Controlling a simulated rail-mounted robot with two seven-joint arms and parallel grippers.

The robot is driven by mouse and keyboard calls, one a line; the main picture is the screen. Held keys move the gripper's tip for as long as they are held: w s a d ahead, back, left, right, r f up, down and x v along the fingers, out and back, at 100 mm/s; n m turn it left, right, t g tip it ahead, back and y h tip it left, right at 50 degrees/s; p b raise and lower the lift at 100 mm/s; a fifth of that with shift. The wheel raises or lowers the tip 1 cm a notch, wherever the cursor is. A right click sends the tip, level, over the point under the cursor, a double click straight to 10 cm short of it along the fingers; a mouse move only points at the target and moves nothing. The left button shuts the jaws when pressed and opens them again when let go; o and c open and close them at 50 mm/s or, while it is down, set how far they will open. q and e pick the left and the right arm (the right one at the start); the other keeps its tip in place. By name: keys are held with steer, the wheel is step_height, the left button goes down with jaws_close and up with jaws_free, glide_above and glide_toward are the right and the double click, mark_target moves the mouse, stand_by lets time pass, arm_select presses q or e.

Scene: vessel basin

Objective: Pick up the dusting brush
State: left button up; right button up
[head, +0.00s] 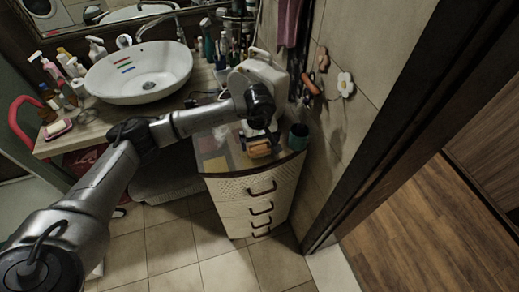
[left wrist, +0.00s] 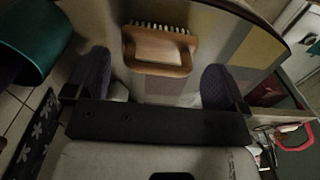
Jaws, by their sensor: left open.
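The dusting brush, with a wooden handle and pale bristles, lies on top of the drawer cabinet (head: 246,190). In the left wrist view, the brush (left wrist: 158,50) is ahead of my left gripper (left wrist: 157,80), roughly centred between its two dark fingers and apart from them. The fingers are spread wide with nothing held. In the head view, the brush (head: 258,149) shows just below my left gripper (head: 262,131), whose arm reaches in from the left over the counter. The exact height gap cannot be told. My right gripper is not in view.
A teal cup (head: 298,138) stands on the cabinet's right side, near the gripper; it also shows in the left wrist view (left wrist: 30,45). A white basin (head: 138,72) and bottles fill the counter to the left. A tiled wall (head: 345,115) rises close on the right.

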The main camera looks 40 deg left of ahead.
mark_target(259, 149)
arm_select(q)
steer(key=shift+a+f+p, duration=0.1)
steer(key=shift+f+p, duration=0.3)
steer(key=shift+f, duration=1.9)
steer(key=c, duration=0.6)
